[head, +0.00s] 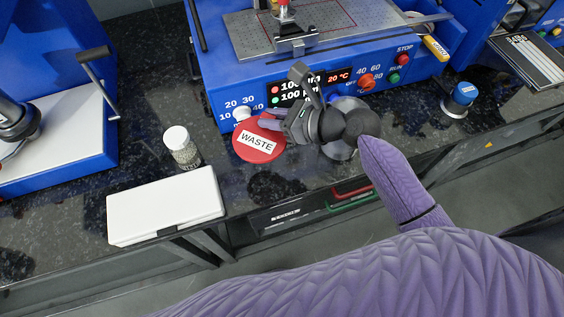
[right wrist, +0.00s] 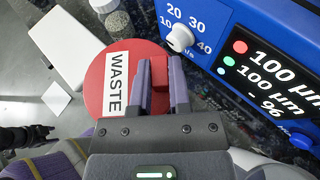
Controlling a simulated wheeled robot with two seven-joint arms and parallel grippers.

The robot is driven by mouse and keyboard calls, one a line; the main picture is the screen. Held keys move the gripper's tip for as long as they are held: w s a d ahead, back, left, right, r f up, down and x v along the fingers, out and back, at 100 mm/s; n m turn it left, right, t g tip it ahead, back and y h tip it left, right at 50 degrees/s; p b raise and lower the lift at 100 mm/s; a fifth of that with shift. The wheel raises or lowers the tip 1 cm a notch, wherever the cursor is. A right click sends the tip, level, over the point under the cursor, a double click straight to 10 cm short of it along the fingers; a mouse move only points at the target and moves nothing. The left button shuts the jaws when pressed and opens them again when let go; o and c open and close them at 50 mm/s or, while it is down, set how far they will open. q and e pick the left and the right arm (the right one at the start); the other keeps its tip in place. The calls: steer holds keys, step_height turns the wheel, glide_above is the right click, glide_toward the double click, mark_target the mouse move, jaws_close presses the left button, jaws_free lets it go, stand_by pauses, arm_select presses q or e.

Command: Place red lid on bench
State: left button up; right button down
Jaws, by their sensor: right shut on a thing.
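The red lid (head: 245,151) with a white "WASTE" label is over the dark bench (head: 245,197), in front of the blue machine. My right gripper (head: 268,121) is shut on the lid's right side. In the right wrist view the lid (right wrist: 95,75) lies flat behind the closed fingers (right wrist: 160,75). I cannot tell whether its underside touches the bench. A metal round container (head: 337,151) is partly hidden under my right arm. A dark jointed part at the left edge of the right wrist view appears to be my left gripper (right wrist: 25,137); its jaws are unclear.
The blue machine (head: 225,75) with knobs and displays stands close behind the lid. A jar with a white cap (head: 182,150) and a white box (head: 165,207) stand left. Bare bench lies between the lid and the jar. A blue-topped item (head: 464,94) is right.

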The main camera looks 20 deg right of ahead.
mark_target(272, 134)
step_height(272, 134, down, 5)
steer(key=b, duration=0.2)
steer(key=shift+a+b, duration=0.15)
steer(key=shift+b, duration=0.25)
step_height(272, 134, down, 6)
steer(key=b, duration=0.4)
steer(key=shift+f, duration=0.2)
steer(key=shift+r, duration=0.3)
arm_select(q)
steer(key=s+a+f+g, duration=0.1)
steer(key=s+a+f, duration=0.2)
steer(key=f, duration=0.3)
steer(key=shift+s+a+f+y, duration=0.25)
steer(key=shift+a+f+y, duration=0.05)
steer(key=shift+a+f, duration=0.05)
arm_select(e)
steer(key=shift+f, duration=0.1)
steer(key=c, duration=1)
jaws_free()
steer(key=shift+f, duration=0.1)
steer(key=o, duration=0.4)
arm_select(q)
steer(key=shift+w+d, duration=0.1)
steer(key=shift+w, duration=0.2)
steer(key=shift+d+f, duration=0.1)
steer(key=shift+d, duration=0.05)
